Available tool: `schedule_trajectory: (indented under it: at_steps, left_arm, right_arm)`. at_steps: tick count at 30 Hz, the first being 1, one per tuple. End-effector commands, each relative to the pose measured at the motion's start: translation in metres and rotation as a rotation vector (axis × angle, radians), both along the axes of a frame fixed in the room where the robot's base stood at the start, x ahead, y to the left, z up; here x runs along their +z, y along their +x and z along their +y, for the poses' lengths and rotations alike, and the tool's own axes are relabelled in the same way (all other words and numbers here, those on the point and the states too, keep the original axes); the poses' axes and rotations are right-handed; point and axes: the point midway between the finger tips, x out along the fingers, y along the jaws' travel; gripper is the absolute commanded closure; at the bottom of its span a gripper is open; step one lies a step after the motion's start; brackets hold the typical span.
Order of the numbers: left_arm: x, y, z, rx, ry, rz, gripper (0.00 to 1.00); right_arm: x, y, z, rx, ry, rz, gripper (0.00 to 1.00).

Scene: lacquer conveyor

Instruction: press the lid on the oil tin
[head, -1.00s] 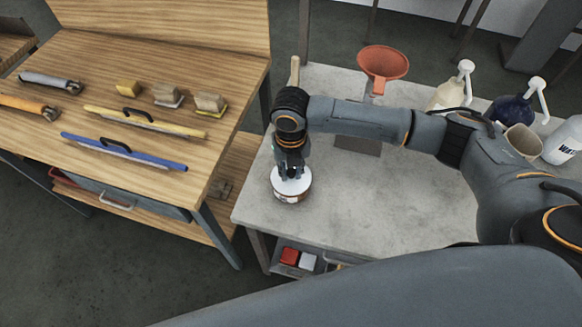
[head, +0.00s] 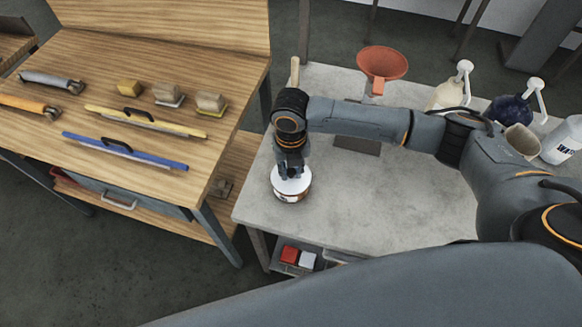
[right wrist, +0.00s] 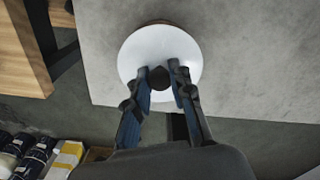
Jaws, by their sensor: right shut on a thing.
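The oil tin (head: 293,198), short and round with a pale, dark-marked label, stands near the left front edge of the grey table. A round white lid (head: 302,184) lies level over its top. Whether the lid is fully seated cannot be told. My right gripper (head: 290,174) points down at the lid's middle. In the right wrist view my right gripper (right wrist: 160,78) is shut on the dark knob (right wrist: 159,77) of the white lid (right wrist: 160,43). The lid hides most of the tin there. My left gripper is not in view.
The grey table (head: 370,215) is clear right of the tin. An orange funnel (head: 383,62) stands behind, and pump bottles (head: 512,110) and a beige cup (head: 523,141) stand at the right. A wooden bench (head: 100,180) with tools is at the left, across a gap.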

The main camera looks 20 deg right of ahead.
Motion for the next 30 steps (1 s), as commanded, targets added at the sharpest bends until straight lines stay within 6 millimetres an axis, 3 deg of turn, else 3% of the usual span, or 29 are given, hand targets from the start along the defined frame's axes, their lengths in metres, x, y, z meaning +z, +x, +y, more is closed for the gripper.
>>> schedule_trajectory:
  at_steps: [9,10,13,20,24,30]
  left_arm:
    - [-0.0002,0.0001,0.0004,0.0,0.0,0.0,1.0]
    - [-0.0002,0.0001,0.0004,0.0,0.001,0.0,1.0]
    - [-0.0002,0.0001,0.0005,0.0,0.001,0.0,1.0]
    - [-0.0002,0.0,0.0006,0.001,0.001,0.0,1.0]
    - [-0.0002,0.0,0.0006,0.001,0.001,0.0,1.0]
    - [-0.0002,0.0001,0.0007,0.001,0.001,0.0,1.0]
  right_arm:
    - [-0.0004,-0.0001,0.0,0.0,0.0,0.0,0.99]
    - [-0.0004,-0.0001,0.0,0.0,0.0,0.0,0.74]
    - [-0.0003,-0.0001,0.0,0.0,0.0,0.0,0.53]
    - [-0.0003,0.0,-0.0001,0.0,0.0,0.0,0.51]
    - [-0.0003,0.0,-0.0001,0.0,0.0,0.0,0.29]
    - [-0.0003,0.0,-0.0002,0.0,0.0,0.0,0.29]
